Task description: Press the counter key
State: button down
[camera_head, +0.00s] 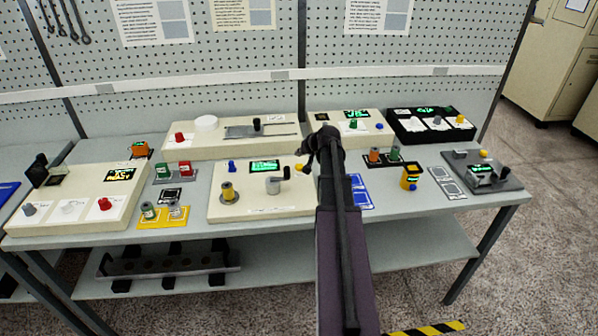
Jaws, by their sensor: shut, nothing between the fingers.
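A cream winding panel (258,205) lies at the front middle of the bench. It carries a lit green display (264,166), a blue key (232,166), a yellow key (299,167), a yellow spool on a spindle (228,192) and a grey crank (274,185). I cannot read any label, so I cannot tell which key is the counter key. My arm reaches up from the bottom over the panel's right edge. My dark gripper (310,156) is at its far end, near the yellow key in the picture, shut and empty. Whether it touches anything is unclear.
Other panels stand close around: a left one with a red knob (104,204), a long back one with a white disc (206,123), and a black one (430,124). A grey device (482,170) sits right.

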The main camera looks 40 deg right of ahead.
aim_at(300, 167)
jog(key=shift+f+b, duration=1.05)
jog(key=shift+f, duration=0.35)
jog(key=shift+f+b, duration=0.95)
dwell(1.6)
jog(key=shift+r, duration=0.15)
jog(key=shift+r+p, duration=0.8)
jog(key=shift+p, duration=0.15)
jog(key=shift+r, duration=0.1)
notch_tip(300, 167, up, 5)
jog(key=p, duration=0.5)
dwell(1.2)
